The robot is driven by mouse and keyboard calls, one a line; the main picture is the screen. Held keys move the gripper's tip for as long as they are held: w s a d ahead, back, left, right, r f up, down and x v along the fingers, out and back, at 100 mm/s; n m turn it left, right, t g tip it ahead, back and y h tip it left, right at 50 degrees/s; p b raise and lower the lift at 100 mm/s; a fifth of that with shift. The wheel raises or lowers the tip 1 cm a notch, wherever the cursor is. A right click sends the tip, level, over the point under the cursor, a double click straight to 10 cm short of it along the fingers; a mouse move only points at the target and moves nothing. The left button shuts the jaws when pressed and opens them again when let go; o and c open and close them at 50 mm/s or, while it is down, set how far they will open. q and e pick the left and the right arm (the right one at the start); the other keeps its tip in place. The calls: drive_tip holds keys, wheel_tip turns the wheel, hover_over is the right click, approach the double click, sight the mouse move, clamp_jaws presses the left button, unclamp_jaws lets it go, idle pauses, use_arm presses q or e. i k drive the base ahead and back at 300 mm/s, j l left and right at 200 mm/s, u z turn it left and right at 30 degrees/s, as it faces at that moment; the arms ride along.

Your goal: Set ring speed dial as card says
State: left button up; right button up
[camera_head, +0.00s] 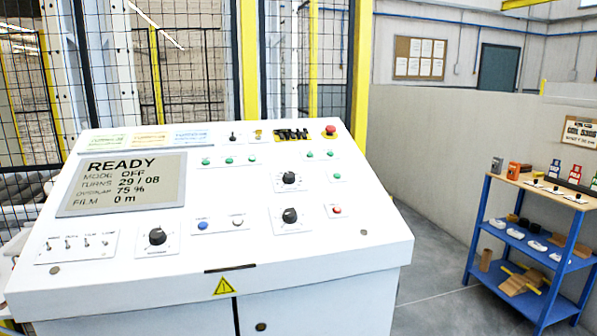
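The control panel (240,260) is a white sloped console filling the middle of the head view. It has three black dials: one at the lower left (157,236), one at the lower centre right (290,216) and one above that (289,179). Their labels are too small to read, so I cannot tell which is ring speed. Three cards lie along the top edge: green (104,143), orange (149,139) and blue (191,136); their text is unreadable. The screen (123,184) reads READY, MODE OFF, TURNS 29 / 08, 75 %, FILM 0 m. Neither gripper is in view.
The panel also has toggle switches (75,243), a blue button (203,226), a red button (337,211) and a red mushroom button (330,131). A mesh fence (190,75) stands behind. A blue shelf rack (470,240) with small items is at right. Floor between is clear.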

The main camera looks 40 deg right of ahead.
sight(289, 177)
drive_tip(key=k+j+z, duration=0.1)
drive_tip(key=z, duration=1)
